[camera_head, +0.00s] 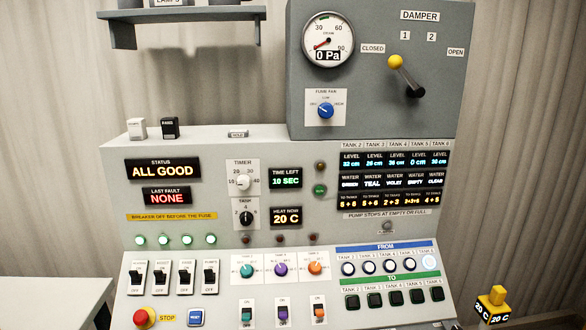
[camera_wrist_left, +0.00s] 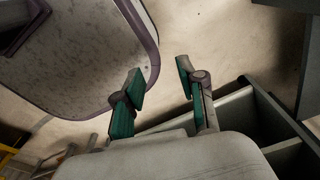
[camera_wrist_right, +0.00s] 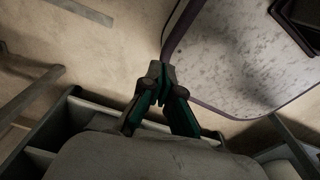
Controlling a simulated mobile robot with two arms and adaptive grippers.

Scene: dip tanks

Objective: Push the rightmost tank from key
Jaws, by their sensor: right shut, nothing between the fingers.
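The FROM row of round keys sits under a blue FROM strip (camera_head: 386,247) at the right of the sloped panel in the head view. Its rightmost key (camera_head: 429,261), under a TANK 6 label, looks pale blue-white all over. The key to its left (camera_head: 410,264) has a white face in a dark ring, like the others in the row. My left gripper (camera_wrist_left: 160,76) is open and empty in the left wrist view. My right gripper (camera_wrist_right: 160,82) is shut and empty in the right wrist view. Neither gripper shows in the head view, and neither wrist view shows the keys.
A green TO strip (camera_head: 388,278) and dark square keys (camera_head: 396,298) lie below the FROM row. A red stop button (camera_head: 144,317) is at lower left. The damper lever (camera_head: 406,76) projects above. A yellow-and-black block (camera_head: 493,304) stands at lower right. The status display (camera_head: 163,170) reads ALL GOOD.

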